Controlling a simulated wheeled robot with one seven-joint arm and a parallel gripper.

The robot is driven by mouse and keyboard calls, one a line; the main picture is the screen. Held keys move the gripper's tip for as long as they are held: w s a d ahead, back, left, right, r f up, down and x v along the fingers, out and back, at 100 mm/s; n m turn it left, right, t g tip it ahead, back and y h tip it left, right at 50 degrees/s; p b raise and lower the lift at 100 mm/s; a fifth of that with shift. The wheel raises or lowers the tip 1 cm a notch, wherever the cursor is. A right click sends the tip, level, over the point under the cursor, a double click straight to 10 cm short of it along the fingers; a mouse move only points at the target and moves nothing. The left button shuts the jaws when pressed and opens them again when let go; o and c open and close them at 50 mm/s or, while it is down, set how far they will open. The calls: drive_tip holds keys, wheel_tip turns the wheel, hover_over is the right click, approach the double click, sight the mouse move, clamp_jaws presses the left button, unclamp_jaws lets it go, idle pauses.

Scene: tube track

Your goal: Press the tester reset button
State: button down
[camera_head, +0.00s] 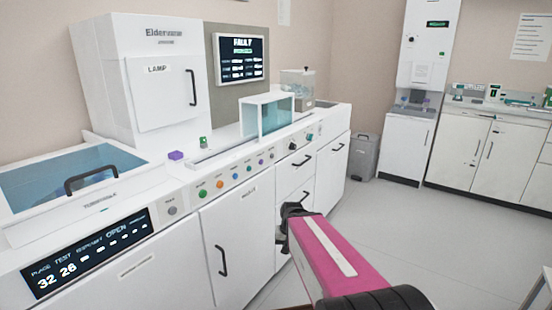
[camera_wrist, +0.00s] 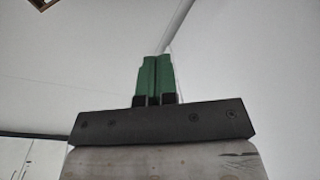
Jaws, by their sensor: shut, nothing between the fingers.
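A round grey button (camera_head: 171,210) sits on the sloped front panel, right of the black display reading 32 and 26. Its small label is too blurred to read surely, so I cannot confirm it is the tester reset button. Several coloured buttons, such as a green one (camera_head: 203,194) and an orange one (camera_head: 220,184), run along the panel to its right. My gripper's green fingers (camera_wrist: 154,78) are together and empty in the wrist view, with pale surfaces beyond them. In the head view my magenta arm reaches toward the white cabinets, right of and below the buttons; the fingertips cannot be made out.
The black display (camera_head: 88,253) is at lower left. Above it is a blue-topped bath (camera_head: 75,178) with a black handle. A white lamp cabinet (camera_head: 160,90) and a screen reading FAULT (camera_head: 241,59) stand behind. Open grey floor (camera_head: 420,235) lies at right.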

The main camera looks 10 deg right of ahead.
sight(273, 156)
drive_tip(key=w+d+r+m+t+y, duration=0.2)
drive_tip(key=w+r+m+t+y, duration=0.2)
drive_tip(key=w+r+m+y, duration=0.55)
drive_tip(key=w+d+r+m+t+y, duration=0.1)
drive_tip(key=w+d+r+m+t, duration=0.2)
drive_tip(key=w+d+r+m, duration=0.2)
drive_tip(key=w+d+r+m+t+y, duration=0.1)
drive_tip(key=w+d+r+m+t, duration=0.2)
drive_tip(key=r+m, duration=0.6)
wheel_tip(273, 156, up, 4)
drive_tip(key=w+d, duration=0.2)
drive_tip(key=shift+w+d+f+m+t, duration=0.2)
drive_tip(key=shift+w+d+m+t, duration=0.1)
drive_tip(key=shift+d+m+t, duration=0.1)
drive_tip(key=shift+a, duration=0.1)
drive_tip(key=x, duration=1.4)
drive_tip(key=shift+r, duration=0.1)
